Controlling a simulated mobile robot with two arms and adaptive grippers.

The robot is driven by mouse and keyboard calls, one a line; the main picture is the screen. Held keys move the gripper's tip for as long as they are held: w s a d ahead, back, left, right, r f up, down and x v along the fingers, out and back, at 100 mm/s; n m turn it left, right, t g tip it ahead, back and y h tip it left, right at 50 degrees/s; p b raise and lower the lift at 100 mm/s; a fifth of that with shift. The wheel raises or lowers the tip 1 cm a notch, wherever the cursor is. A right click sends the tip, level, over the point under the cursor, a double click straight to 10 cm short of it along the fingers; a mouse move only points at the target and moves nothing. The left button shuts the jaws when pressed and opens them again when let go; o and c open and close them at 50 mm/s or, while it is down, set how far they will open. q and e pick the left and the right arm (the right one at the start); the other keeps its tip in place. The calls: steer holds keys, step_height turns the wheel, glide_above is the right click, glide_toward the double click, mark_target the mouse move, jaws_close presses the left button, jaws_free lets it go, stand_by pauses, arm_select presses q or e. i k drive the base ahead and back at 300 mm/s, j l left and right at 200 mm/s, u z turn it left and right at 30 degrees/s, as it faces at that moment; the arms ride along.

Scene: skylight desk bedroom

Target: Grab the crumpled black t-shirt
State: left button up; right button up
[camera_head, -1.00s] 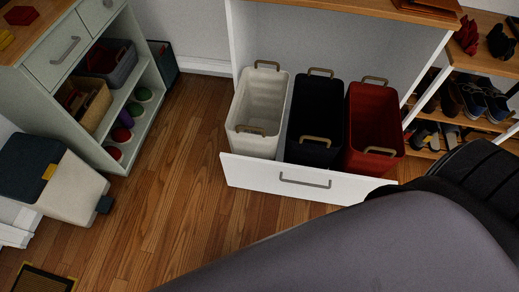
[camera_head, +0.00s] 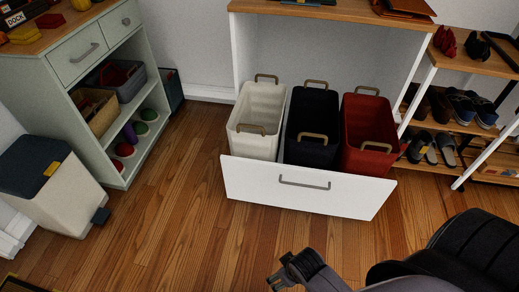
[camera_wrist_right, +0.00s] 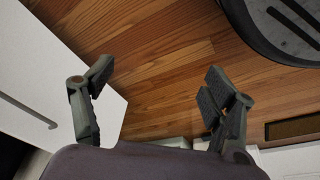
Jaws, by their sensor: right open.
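I cannot make out a crumpled black t-shirt in either view. A small black item (camera_head: 478,47) lies on the top of the shoe rack, but it is too small to name. My right gripper (camera_head: 281,275) is low over the wood floor, in front of the pulled-out drawer. In the right wrist view, the right gripper (camera_wrist_right: 157,78) has its two fingers wide apart, with only floor between them. My left gripper is not in view.
The open white drawer (camera_head: 300,187) holds a white bin (camera_head: 259,118), a black bin (camera_head: 313,117) and a red bin (camera_head: 368,130). A shoe rack (camera_head: 466,132) stands right, a grey-green cabinet (camera_head: 95,90) and a pedal bin (camera_head: 65,195) left. The middle floor is clear.

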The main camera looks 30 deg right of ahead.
mark_target(476, 48)
steer(key=z, duration=2.2)
